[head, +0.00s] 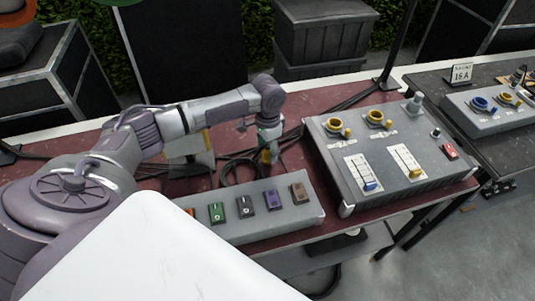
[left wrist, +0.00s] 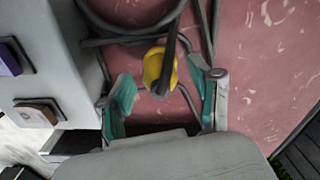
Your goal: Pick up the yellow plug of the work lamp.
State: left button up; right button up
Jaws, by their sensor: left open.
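The yellow plug (left wrist: 153,69) with its dark cable shows in the left wrist view, above the dark red table top. My left gripper (left wrist: 161,82) is open, with one teal-padded finger on each side of the plug. Gaps show between the pads and the plug, so it is not held. In the head view the plug (head: 266,157) is a small yellow spot just below my left gripper (head: 269,146), behind the switch panel. The work lamp itself cannot be made out. My right gripper is not in view.
A grey panel with coloured switches (head: 250,222) stands close in front of the plug. A larger grey control box (head: 400,165) with yellow-ringed knobs stands to the right. Black cables (head: 232,172) lie looped on the dark red table (head: 315,101) around the plug.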

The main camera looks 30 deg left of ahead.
pick_arm(q)
jog(key=shift+f, duration=0.5)
jog(key=shift+c, duration=0.2)
grip_shut()
jog(key=shift+w+r, duration=0.1)
